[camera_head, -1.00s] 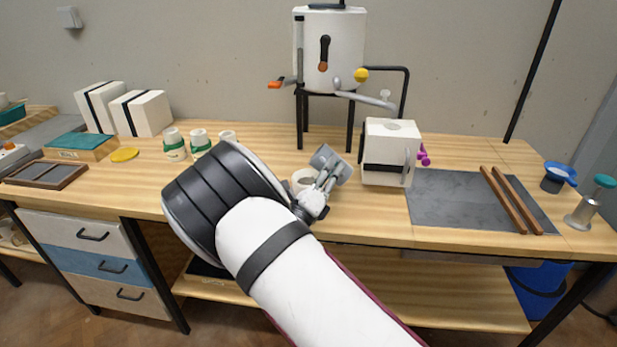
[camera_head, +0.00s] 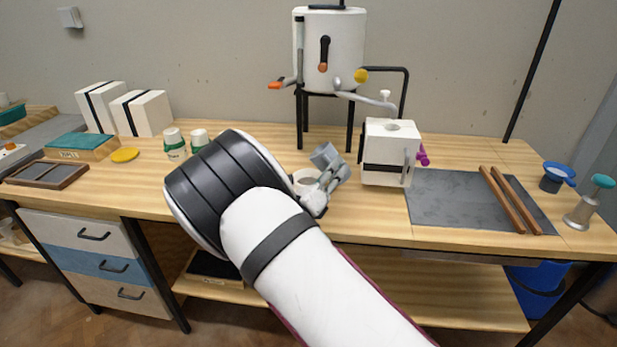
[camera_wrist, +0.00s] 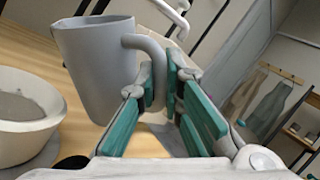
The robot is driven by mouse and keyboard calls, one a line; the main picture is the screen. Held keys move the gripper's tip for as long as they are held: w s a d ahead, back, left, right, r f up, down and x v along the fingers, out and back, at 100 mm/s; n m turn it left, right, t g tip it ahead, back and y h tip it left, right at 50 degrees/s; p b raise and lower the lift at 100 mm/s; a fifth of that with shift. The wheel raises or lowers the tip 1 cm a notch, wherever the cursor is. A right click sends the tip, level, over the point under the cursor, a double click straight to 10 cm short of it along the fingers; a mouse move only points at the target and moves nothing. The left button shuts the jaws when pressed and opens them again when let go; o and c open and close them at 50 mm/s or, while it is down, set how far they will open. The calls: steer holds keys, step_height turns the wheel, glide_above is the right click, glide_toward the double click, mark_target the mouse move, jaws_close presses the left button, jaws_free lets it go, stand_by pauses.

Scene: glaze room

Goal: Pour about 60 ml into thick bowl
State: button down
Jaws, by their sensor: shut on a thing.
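My gripper (camera_head: 330,180) is over the front middle of the table. In the wrist view its teal-padded fingers (camera_wrist: 175,108) are shut on the handle of a grey jug (camera_wrist: 98,70). The jug's lip points left, towards a white bowl (camera_wrist: 42,137), and the jug looks tilted that way compared with the bowl's rim. No stream shows. The bowl has a thick wall and a grey surface inside. In the head view the bowl (camera_head: 301,177) stands just left of my gripper, partly hidden by my arm.
A white box (camera_head: 386,177) with a top hole stands close to the right of my gripper. A large white tank (camera_head: 340,50) on black legs stands behind. A grey slab (camera_head: 445,200) bears two brown sticks (camera_head: 510,200). White jars with green bands (camera_head: 174,146) stand left.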

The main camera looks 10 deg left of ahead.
steer(key=shift+d+f+m+g, duration=0.2)
steer(key=shift+f+m+g, duration=0.2)
steer(key=shift+m, duration=0.2)
steer(key=shift+s+d+m, duration=0.1)
steer(key=shift+d+m, duration=0.25)
steer(key=shift+m, duration=0.15)
steer(key=d+f+m+g, duration=0.1)
steer(key=d+f+m, duration=0.1)
steer(key=f+m, duration=0.1)
steer(key=d+f+m+g, duration=0.1)
steer(key=shift+s+d+f+m+g, duration=0.1)
steer(key=shift+s+f+m+g, duration=0.2)
steer(key=shift+s+f+m, duration=0.1)
steer(key=shift+d+f+m+g+y+p, duration=0.3)
steer(key=shift+d+f+m+y+p, duration=0.1)
steer(key=shift+m, duration=0.4)
steer(key=shift+s, duration=0.1)
